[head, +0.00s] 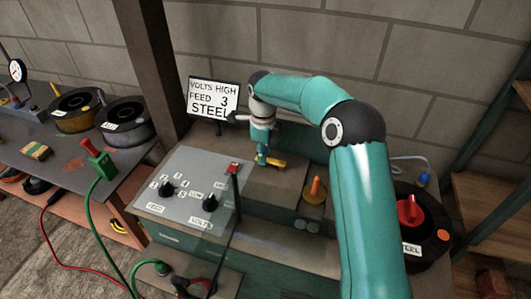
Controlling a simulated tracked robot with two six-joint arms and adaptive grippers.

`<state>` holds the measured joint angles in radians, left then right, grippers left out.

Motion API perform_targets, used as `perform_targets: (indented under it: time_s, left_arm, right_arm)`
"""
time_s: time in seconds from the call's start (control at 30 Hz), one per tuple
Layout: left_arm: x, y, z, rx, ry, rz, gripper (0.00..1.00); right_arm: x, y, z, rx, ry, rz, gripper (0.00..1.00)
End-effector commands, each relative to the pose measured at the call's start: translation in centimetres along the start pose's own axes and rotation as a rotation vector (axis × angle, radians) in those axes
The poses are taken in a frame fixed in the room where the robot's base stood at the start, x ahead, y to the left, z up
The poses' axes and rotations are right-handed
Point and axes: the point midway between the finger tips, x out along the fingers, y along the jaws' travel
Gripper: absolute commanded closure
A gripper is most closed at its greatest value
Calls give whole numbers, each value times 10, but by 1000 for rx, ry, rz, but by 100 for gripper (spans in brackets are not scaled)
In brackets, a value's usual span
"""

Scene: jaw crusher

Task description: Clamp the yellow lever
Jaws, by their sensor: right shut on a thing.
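The yellow lever (276,163) lies on top of the teal and brown machine (290,185), just right of its grey control panel. My right gripper (263,158) reaches down onto the lever's left part and is shut on it. The fingertips are small here and partly cover that end of the lever. The lever's right end sticks out past the fingers. My left gripper does not show.
A sign (214,98) reading "VOLTS HIGH FEED 3 STEEL" stands behind the panel (190,190), which has two black knobs. An orange-topped part (315,190) and a spool with a red knob (409,210) stand to the right. A cluttered bench (75,165) is left.

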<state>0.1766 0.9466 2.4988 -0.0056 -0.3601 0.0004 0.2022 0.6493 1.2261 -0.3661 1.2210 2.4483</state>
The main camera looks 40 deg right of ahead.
Motion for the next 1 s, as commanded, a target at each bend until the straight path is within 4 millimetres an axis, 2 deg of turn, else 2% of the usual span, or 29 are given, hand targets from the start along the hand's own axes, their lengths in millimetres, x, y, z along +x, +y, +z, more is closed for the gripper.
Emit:
perform_targets:
  time_s: [0.17, 0.2, 0.3, 0.33, 0.6, 0.73, 0.87, 1.0]
  left_arm:
    - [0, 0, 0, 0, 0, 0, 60]
    - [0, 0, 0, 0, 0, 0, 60]
    - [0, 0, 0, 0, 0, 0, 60]
    - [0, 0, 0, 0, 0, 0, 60]
    - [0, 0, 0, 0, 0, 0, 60]
    - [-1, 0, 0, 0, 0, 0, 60]
    - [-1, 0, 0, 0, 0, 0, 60]
    - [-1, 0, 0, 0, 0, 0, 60]
  right_arm:
    - [-5, -3, 4, 4, -16, -13, 100]
    - [-5, -3, 4, 4, -16, -13, 73]
    - [-4, -2, 3, 3, -13, -11, 56]
    - [-4, -2, 2, 3, -12, -10, 54]
    - [-2, -2, 1, 1, -7, -6, 54]
    - [-7, -2, 1, 1, -7, -6, 54]
    - [-23, -2, 2, 1, -8, -7, 54]
    - [-50, -2, 2, 2, -10, -9, 54]
